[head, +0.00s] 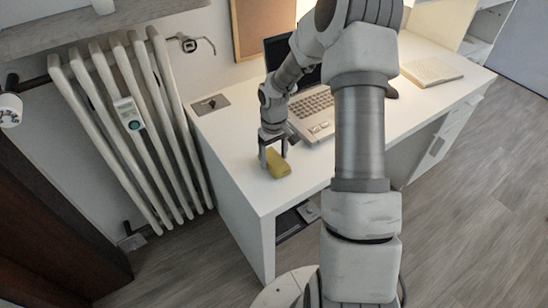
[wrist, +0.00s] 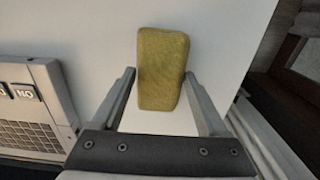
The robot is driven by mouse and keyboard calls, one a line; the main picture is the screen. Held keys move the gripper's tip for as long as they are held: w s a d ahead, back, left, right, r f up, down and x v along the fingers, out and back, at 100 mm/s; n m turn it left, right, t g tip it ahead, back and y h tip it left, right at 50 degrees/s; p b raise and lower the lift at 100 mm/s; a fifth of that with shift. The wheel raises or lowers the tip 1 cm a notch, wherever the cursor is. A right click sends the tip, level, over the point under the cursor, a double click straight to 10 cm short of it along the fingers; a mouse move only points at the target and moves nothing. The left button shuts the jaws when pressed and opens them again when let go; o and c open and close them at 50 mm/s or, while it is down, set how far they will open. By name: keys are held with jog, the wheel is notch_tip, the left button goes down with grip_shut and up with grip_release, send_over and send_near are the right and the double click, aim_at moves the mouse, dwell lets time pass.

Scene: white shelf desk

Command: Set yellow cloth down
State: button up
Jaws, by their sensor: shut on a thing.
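The yellow cloth (head: 279,166) is a small rounded block at the left end of the white desk, close to the desktop. I cannot tell whether it touches the surface. My gripper (head: 272,158) points down over it, with a finger on either side. In the wrist view the cloth (wrist: 162,62) lies lengthwise between the two fingers of my gripper (wrist: 160,75), which is shut on it. Its far end sticks out past the fingertips.
An open laptop (head: 312,112) stands right of the cloth; its corner shows in the wrist view (wrist: 32,105). A notebook (head: 431,72) lies at the far right of the white desk (head: 225,150). A radiator (head: 125,120) stands left. Desktop around the cloth is bare.

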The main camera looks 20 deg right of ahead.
aim_at(274, 159)
jog(key=o, duration=1.1)
jog(key=shift+r+p, duration=1.15)
jog(key=shift+r, duration=4.95)
